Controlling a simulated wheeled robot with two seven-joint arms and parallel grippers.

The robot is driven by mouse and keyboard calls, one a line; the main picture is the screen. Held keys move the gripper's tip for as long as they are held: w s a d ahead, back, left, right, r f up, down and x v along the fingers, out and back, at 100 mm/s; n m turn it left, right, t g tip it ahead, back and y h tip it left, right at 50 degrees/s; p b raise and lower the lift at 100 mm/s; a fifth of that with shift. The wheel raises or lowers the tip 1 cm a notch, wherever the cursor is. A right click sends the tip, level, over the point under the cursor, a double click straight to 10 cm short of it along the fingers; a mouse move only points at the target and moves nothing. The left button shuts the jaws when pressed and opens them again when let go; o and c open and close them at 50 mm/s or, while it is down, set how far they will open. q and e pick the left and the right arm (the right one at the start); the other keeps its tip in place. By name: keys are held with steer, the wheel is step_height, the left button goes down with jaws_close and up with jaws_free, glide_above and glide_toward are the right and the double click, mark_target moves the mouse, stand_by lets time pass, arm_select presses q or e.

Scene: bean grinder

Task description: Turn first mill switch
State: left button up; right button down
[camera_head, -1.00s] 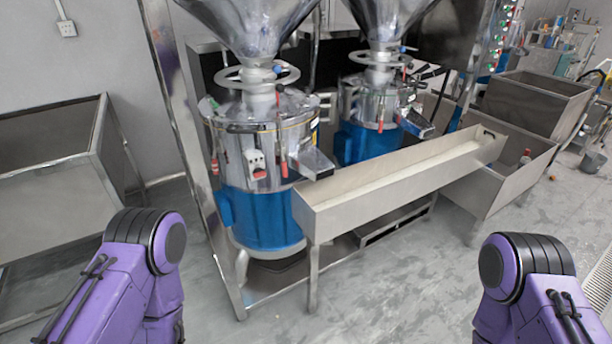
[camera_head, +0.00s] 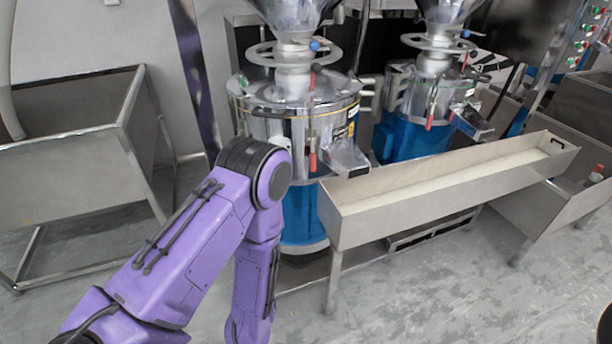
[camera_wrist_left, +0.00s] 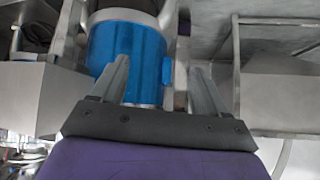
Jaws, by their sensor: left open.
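The first mill (camera_head: 300,108) stands in the middle of the head view, with a shiny steel body and a blue base (camera_head: 302,215). My left arm crosses in front of its left side. The front switch box is mostly or wholly hidden behind the arm's elbow. In the left wrist view my left gripper (camera_wrist_left: 159,66) is open and empty. A blue cylinder, the mill's base (camera_wrist_left: 130,48), shows beyond and between its fingers, apart from them as far as I can tell. My right gripper is in neither current view.
A second mill (camera_head: 412,100) stands behind to the right. A long steel trough (camera_head: 420,198) runs rightward from the first mill's spout (camera_head: 345,158). A steel bin (camera_head: 65,170) stands at the left. The floor in front (camera_head: 450,300) is clear.

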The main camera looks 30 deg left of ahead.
arm_select(q)
steer(key=w+a+t+y+b, duration=0.1)
steer(key=w+t+y+b, duration=0.2)
steer(key=w, duration=1)
steer(key=w+a+r+n+t+y+b, duration=0.1)
steer(key=w+r+n+y+b, duration=0.2)
steer(key=w+r, duration=0.5)
steer(key=w+a+r+n+y+b, duration=0.1)
steer(key=w+a+r+y+b, duration=0.15)
steer(key=w+r+b, duration=0.55)
steer(key=r+p+x, duration=0.1)
steer(key=p+x, duration=0.2)
steer(key=x, duration=0.5)
steer(key=shift+a+r, duration=0.15)
steer(key=shift+r, duration=0.05)
steer(key=shift+s, duration=0.2)
steer(key=c, duration=1.1)
arm_select(e)
step_height(320, 180, down, 14)
steer(key=shift+w+a+f, duration=0.15)
steer(key=shift+w, duration=0.3)
